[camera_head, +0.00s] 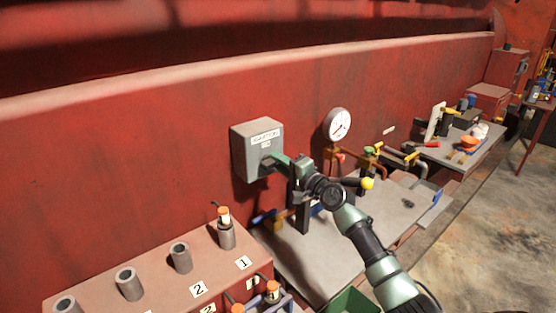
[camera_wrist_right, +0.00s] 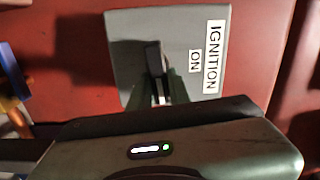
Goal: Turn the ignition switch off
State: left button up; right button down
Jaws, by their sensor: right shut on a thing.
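The ignition switch is a grey box (camera_head: 257,149) on the red wall, left of the gauge in the head view. In the right wrist view the box (camera_wrist_right: 130,31) fills the upper middle, with the labels "IGNITION" and "ON" on its right part. A dark switch lever (camera_wrist_right: 153,56) stands out from its face. My right gripper (camera_wrist_right: 161,89) is shut on the lever, with a green finger on its right side. In the head view my right gripper (camera_head: 279,163) reaches the box's lower right face, and the lever is mostly hidden there. My left gripper is not in view.
A round white gauge (camera_head: 339,125) is on the wall to the right. A lever with a yellow knob (camera_head: 367,183) stands close behind my right wrist. Grey upright tubes (camera_head: 181,257) stand on a red ledge at lower left. A grey bench (camera_head: 318,259) lies below my arm.

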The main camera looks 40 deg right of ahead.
jog(key=shift+f+m, duration=0.1)
jog(key=shift+m, duration=0.4)
jog(key=c, duration=1.3)
grip_release()
jog(key=shift+d, duration=0.1)
jog(key=s, duration=0.2)
jog(key=s+b, duration=0.1)
jog(key=s, duration=0.4)
jog(key=shift+s+d, duration=0.3)
jog(key=shift+s, duration=0.1)
jog(key=shift+f, duration=0.1)
